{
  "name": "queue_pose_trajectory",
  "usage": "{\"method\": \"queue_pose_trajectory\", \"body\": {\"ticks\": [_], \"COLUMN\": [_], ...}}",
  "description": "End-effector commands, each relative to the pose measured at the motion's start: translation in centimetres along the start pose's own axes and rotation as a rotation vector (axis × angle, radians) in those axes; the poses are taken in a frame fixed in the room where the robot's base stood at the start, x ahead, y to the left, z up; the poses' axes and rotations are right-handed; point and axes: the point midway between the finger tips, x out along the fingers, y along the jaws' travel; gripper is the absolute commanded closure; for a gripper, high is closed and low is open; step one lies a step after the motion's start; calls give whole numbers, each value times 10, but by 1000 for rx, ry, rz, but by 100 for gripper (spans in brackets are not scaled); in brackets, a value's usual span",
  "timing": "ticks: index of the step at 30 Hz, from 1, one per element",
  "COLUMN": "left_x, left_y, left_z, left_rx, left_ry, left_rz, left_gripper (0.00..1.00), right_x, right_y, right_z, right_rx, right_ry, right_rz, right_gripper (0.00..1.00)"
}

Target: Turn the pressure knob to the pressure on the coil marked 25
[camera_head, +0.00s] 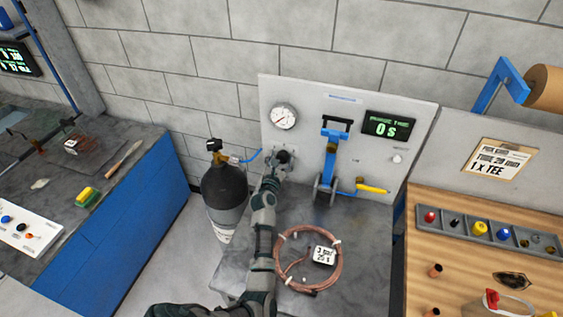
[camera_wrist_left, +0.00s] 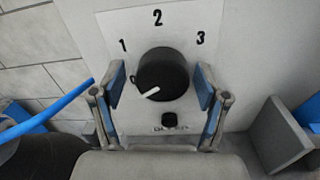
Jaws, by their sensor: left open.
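The black pressure knob (camera_wrist_left: 165,70) is on a white panel with marks 1, 2 and 3 around its top. Its white pointer points down-left, below the 1. My left gripper (camera_wrist_left: 161,88) is open, with one finger on each side of the knob and no clear contact visible. In the head view my left gripper (camera_head: 274,172) is at the panel, partly covering the knob (camera_head: 283,157). The copper coil (camera_head: 281,244) lies on the grey bench with a white tag (camera_head: 324,256) that reads 3 bar, 25 s. My right gripper is not in view.
A round gauge (camera_head: 284,117) is above the knob, and a green display (camera_head: 388,125) reads 0 s. A dark gas cylinder (camera_head: 224,186) stands left of the bench. A blue lever clamp (camera_head: 331,160) and a yellow-tipped nozzle (camera_head: 373,189) are to the right.

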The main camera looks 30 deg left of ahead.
Motion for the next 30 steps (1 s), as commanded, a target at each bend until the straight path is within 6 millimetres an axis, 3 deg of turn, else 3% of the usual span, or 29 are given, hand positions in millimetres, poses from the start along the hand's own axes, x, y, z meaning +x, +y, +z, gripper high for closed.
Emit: {"method": "queue_pose_trajectory", "body": {"ticks": [6,13,23,30], "left_x": [0,0,0,0], "left_y": [-1,-2,-2,-1], "left_z": [2,1,1,2], "left_rx": [0,0,28,153], "left_ry": [-1,-1,-1,-5], "left_rz": [0,-1,-3,0], "left_gripper": [28,86,86,86], "right_x": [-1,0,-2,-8], "right_y": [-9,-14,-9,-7], "right_z": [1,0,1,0], "right_rx": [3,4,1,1], "right_ry": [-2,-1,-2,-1], "right_rz": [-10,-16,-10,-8], "right_gripper": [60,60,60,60]}}
